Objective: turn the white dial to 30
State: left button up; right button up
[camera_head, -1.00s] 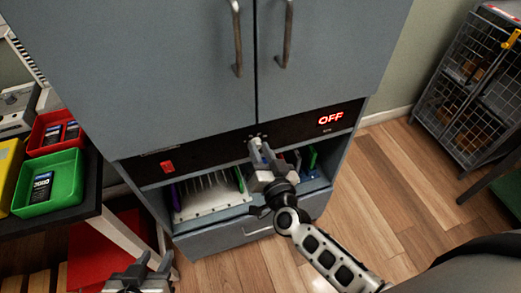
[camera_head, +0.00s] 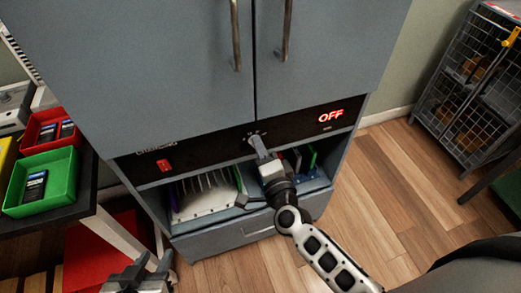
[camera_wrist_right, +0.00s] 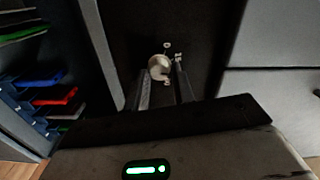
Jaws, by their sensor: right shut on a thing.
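The white dial (camera_wrist_right: 159,67) sits on the black control panel of the grey cabinet. In the right wrist view it lies between the tips of my right gripper (camera_wrist_right: 162,84), which is shut on it. White marks surround the dial, too small to read surely. In the head view my right gripper (camera_head: 259,146) reaches the panel and mostly hides the dial. The red display (camera_head: 330,115) reads OFF. My left gripper (camera_head: 140,272) is at the bottom left, away from the cabinet, its fingers apart and empty.
A red switch (camera_head: 165,166) is left on the panel. Below is an open shelf with a white rack (camera_head: 205,195) and coloured upright items. Green (camera_head: 70,178) and red bins stand on the left table. A wire cage (camera_head: 470,85) stands at the right.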

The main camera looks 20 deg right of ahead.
jog(key=shift+m, duration=0.9)
jog(key=o, duration=1)
jog(key=shift+w, duration=0.1)
